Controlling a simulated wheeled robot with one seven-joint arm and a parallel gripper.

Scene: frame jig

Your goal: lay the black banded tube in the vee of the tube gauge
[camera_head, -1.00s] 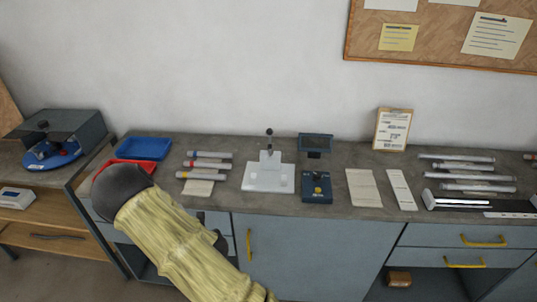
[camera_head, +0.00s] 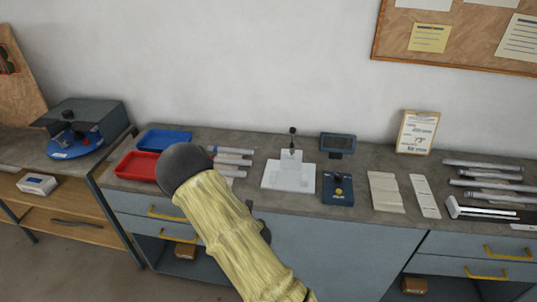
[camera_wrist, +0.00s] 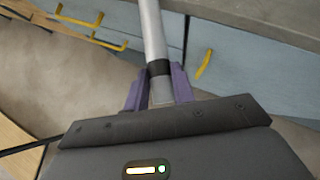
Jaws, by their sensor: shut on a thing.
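A grey tube (camera_wrist: 152,35) with a black band (camera_wrist: 159,69) is between the purple fingers of my gripper (camera_wrist: 158,80) in the wrist view. The gripper is shut on it close to the band, and the tube points away from the wrist, clear of the bench. In the head view my arm hides the gripper and the held tube. A white stand (camera_head: 288,178) with an upright post and dark top, apparently the tube gauge, stands mid-bench right of my arm. Its vee cannot be made out.
Several tubes (camera_head: 233,161) lie left of the stand, partly behind my arm. A red tray (camera_head: 137,165) and blue tray (camera_head: 164,140) are farther left. A dark blue device (camera_head: 338,190) and a display (camera_head: 338,142) stand right of the stand. More tubes (camera_head: 483,175) lie far right.

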